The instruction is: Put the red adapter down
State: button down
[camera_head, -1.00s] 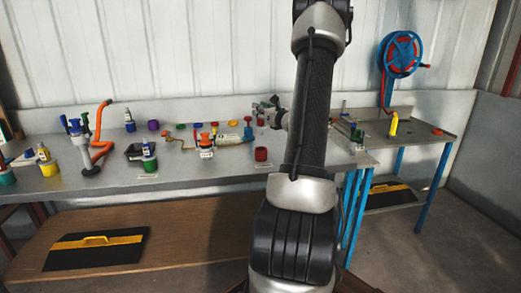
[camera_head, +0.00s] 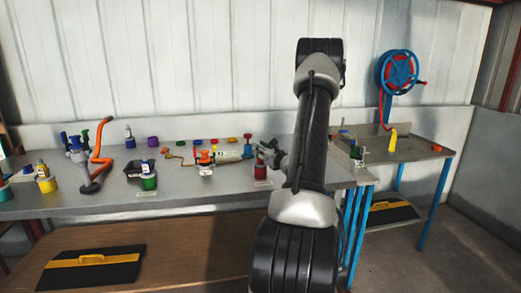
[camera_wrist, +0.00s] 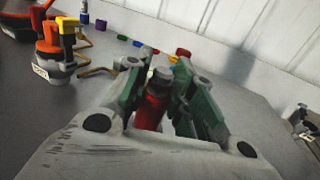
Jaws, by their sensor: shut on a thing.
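My gripper (camera_head: 270,155) is at the right part of the long grey bench, low, right at the red holder (camera_head: 260,172) with a label in front of it. In the wrist view my gripper (camera_wrist: 158,85), with green-sided fingers, is shut on the red adapter (camera_wrist: 151,108), a red cylinder with a grey top. The adapter stands roughly upright between the fingers. Its lower end is hidden by the gripper, so I cannot tell whether it rests in the red holder or is just above it.
A green holder (camera_head: 148,182) and an orange-red device (camera_head: 203,157) stand to the left on the bench. Several coloured caps lie along the back, including a purple one (camera_head: 153,141). A side table (camera_head: 415,147) with a yellow item (camera_head: 392,140) is at the right.

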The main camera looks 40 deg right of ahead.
jog(key=shift+f, duration=0.25)
jog(key=c, duration=1.2)
grip_release()
